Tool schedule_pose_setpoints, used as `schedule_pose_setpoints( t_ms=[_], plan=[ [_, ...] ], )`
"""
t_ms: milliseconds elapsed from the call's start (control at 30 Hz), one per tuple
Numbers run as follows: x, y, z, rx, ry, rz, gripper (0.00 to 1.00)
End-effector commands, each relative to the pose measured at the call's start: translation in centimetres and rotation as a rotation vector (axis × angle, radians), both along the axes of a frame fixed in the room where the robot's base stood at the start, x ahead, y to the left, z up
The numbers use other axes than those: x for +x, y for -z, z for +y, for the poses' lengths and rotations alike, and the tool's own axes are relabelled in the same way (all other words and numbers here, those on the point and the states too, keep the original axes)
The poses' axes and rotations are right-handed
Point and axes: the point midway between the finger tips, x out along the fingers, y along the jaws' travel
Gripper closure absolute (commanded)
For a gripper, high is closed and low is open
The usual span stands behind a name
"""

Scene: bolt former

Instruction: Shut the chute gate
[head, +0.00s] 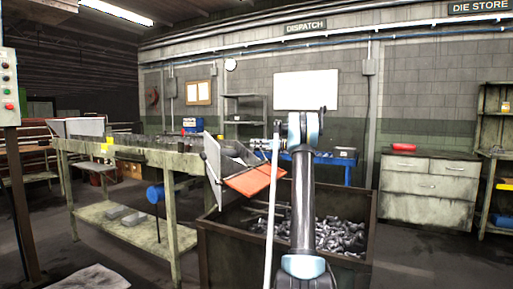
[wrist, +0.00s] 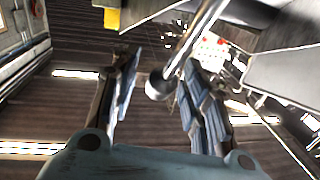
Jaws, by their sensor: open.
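The chute (head: 226,160) is a grey metal trough at the end of the workbench, tilted above a bin. An orange plate (head: 254,180), which looks like its gate, slopes out over the bin from the chute's lower end. My gripper (head: 262,144) is small in the head view, just above and right of the chute. In the wrist view my gripper (wrist: 160,66) is open. A grey rod with a round knob (wrist: 158,86) reaches between the spread fingers, with gaps visible on both sides. How the rod joins the gate cannot be made out.
The dark bin (head: 225,240) full of metal parts (head: 342,235) stands below the chute and my arm. The long workbench (head: 130,152) is at left, a drawer cabinet (head: 430,190) at right. Open floor shows between the bin and the cabinet.

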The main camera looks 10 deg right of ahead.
Motion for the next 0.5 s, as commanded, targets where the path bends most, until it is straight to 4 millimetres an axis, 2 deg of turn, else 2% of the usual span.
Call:
schedule_pose_setpoints(
  t_ms=[333, 367, 500],
  plan=[
    [0.19, 0.00, 0.37, 0.000, 0.000, 0.000, 0.58],
    [0.19, 0.00, 0.37, 0.000, 0.000, 0.000, 0.63],
    [0.17, 0.00, 0.36, 0.000, 0.000, 0.000, 0.94]
  ],
)
